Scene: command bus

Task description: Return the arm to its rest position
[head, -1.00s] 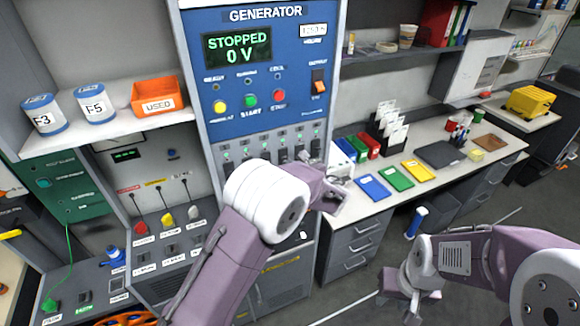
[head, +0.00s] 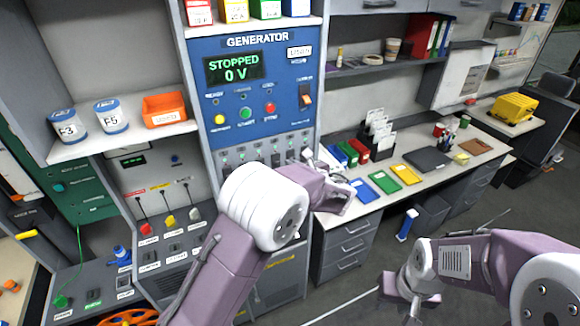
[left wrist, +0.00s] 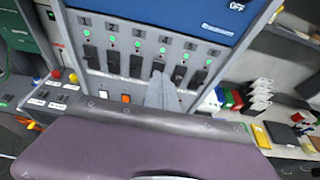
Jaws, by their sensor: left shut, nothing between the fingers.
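My left arm reaches up from the bottom of the head view, and its gripper (head: 309,156) is in front of the lower right of the blue generator panel (head: 245,105). In the left wrist view the grey fingers (left wrist: 160,92) are shut and empty. They overlap the row of black breaker switches (left wrist: 113,62), several with lit green lamps; I cannot tell whether they touch. The generator display (head: 235,68) reads STOPPED, 0 V. My right gripper (head: 388,287) is low at the right over the floor; its fingers are too unclear to judge.
A shelf at left holds two cans (head: 67,125) and an orange USED bin (head: 166,110). Plugs on cables (head: 170,221) stand on the console below. The desk (head: 335,199) at right carries coloured folders (head: 383,182) and a laptop (head: 428,160).

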